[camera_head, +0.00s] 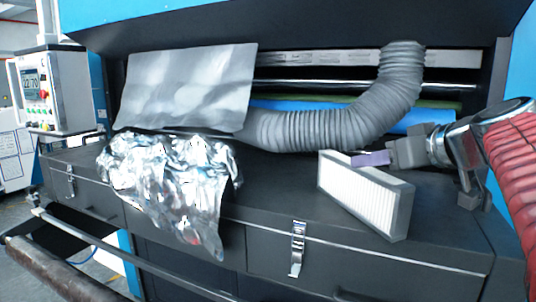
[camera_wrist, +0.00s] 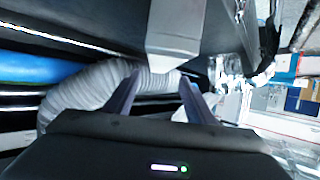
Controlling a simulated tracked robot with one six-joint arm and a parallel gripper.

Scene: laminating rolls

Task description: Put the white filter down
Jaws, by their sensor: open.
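The white filter (camera_head: 362,196), a pleated block with a grey frame, stands on its long edge on the dark machine top (camera_head: 285,185), near its front edge at the right. My gripper (camera_head: 368,159) is at the filter's upper back edge, with a purple finger showing just behind it. In the wrist view, the two fingers of my gripper (camera_wrist: 160,95) are spread apart. The grey end of the filter (camera_wrist: 174,35) shows just beyond the gap between them. Whether a finger touches the filter cannot be told.
A ribbed grey hose (camera_head: 335,128) curves behind the filter. Crumpled silver foil (camera_head: 175,180) hangs over the front edge at the left, below a grey sheet (camera_head: 190,85). A metal latch (camera_head: 297,248) is on the front. Bare top lies between foil and filter.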

